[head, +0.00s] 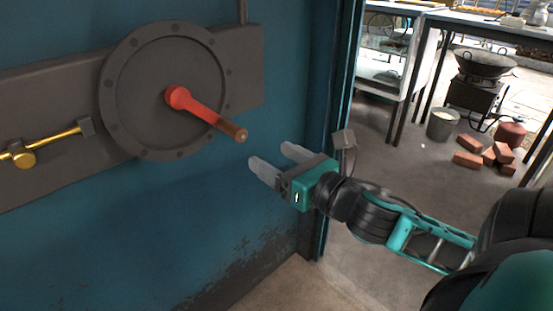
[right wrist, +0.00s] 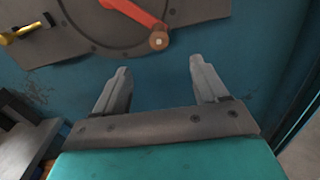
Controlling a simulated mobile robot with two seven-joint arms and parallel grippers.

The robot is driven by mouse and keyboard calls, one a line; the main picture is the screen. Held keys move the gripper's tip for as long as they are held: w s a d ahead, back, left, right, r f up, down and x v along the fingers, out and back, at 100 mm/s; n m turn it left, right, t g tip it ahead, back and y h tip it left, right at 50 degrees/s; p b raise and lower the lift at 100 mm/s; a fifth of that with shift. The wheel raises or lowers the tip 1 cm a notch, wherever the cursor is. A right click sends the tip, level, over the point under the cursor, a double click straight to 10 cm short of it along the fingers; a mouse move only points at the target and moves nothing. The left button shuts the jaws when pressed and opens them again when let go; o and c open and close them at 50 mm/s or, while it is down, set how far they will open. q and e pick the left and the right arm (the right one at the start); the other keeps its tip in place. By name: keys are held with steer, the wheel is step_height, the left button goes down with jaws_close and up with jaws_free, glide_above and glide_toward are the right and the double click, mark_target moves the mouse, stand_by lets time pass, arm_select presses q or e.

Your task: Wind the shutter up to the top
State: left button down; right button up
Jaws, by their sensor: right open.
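A red crank arm (head: 200,109) with a brown handle (head: 234,132) is mounted on a round grey disc (head: 129,92) on the blue wall. The crank points down and to the right. My right gripper (head: 273,160) is open and empty, below and right of the handle, apart from it. In the right wrist view the handle (right wrist: 158,41) lies ahead of the open fingers (right wrist: 160,82), roughly midway between them. The shutter itself cannot be made out. My left gripper is not in view.
A brass rod with a knob (head: 23,159) sits on the grey plate (head: 50,90) at left. A doorway is at right. Beyond it are a wok on a stove (head: 484,65), a bucket (head: 441,125), and several loose bricks (head: 468,160) on the floor.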

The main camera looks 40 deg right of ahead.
mark_target(242, 135)
steer(key=shift+n, duration=0.3)
steer(key=w, duration=1.1)
steer(key=shift+a+r+p, duration=0.3)
steer(key=shift+a+r, duration=0.05)
steer(key=shift+a, duration=0.05)
steer(key=shift+w+a+f, duration=0.1)
steer(key=shift+w, duration=0.9)
steer(key=shift+c, duration=0.3)
jaws_close()
